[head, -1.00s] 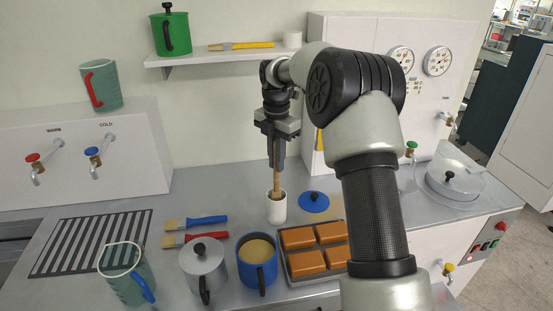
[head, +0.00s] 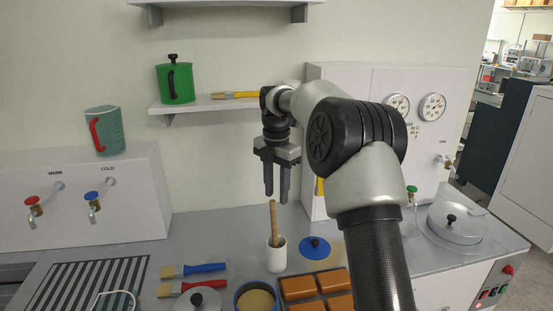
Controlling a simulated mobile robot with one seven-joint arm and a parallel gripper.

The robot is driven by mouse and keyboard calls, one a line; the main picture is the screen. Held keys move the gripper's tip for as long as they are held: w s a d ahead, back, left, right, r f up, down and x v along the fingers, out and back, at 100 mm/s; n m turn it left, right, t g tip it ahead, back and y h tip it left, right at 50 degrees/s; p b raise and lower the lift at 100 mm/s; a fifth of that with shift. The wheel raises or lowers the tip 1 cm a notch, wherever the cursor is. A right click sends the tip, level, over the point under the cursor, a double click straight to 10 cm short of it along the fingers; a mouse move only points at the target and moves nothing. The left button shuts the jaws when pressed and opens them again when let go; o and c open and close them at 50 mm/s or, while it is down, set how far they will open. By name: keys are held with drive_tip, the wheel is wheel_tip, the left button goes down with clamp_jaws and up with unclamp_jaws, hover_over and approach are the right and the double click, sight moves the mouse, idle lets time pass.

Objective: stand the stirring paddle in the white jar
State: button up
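The wooden stirring paddle (head: 274,222) stands in the white jar (head: 276,256), its handle sticking up out of the mouth and leaning slightly. The jar is upright on the grey counter. Its inside is hidden, so the paddle's lower end does not show. My gripper (head: 276,198) is above the jar, pointing down, with its two fingers apart and nothing between them. The fingertips are near the height of the paddle's top; from this view I cannot tell the exact gap in depth.
A blue lid (head: 315,247) lies right of the jar. A tray of orange-brown blocks (head: 313,284) and a blue pot (head: 257,299) are in front. Two brushes (head: 193,287) lie to the left. A shelf (head: 190,106) with a green pot (head: 175,83) is behind.

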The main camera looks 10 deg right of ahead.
wheel_tip(320, 180, up, 12)
drive_tip(key=p, duration=0.2)
drive_tip(key=shift+f, duration=0.15)
idle(0.5)
drive_tip(key=s+r+m+t, duration=0.1)
drive_tip(key=s+r+m, duration=0.25)
drive_tip(key=s, duration=0.25)
drive_tip(key=s+a+r+m+t, duration=0.1)
drive_tip(key=s+r+m, duration=0.1)
drive_tip(key=s+m, duration=0.35)
drive_tip(key=s+r+m+t, duration=0.1)
drive_tip(key=s+r+m, duration=0.1)
drive_tip(key=s+m, duration=0.35)
drive_tip(key=s+f+m+t, duration=0.1)
drive_tip(key=s+f+m, duration=0.2)
drive_tip(key=s, duration=0.3)
drive_tip(key=s+f+m, duration=0.3)
drive_tip(key=s+m, duration=0.1)
drive_tip(key=s, duration=0.2)
drive_tip(key=s+d+f+m+t, duration=0.1)
drive_tip(key=s+f+m, duration=0.2)
drive_tip(key=s, duration=0.4)
drive_tip(key=shift+f+m+t, duration=0.15)
drive_tip(key=shift+m+t, duration=0.15)
drive_tip(key=shift+m, duration=0.05)
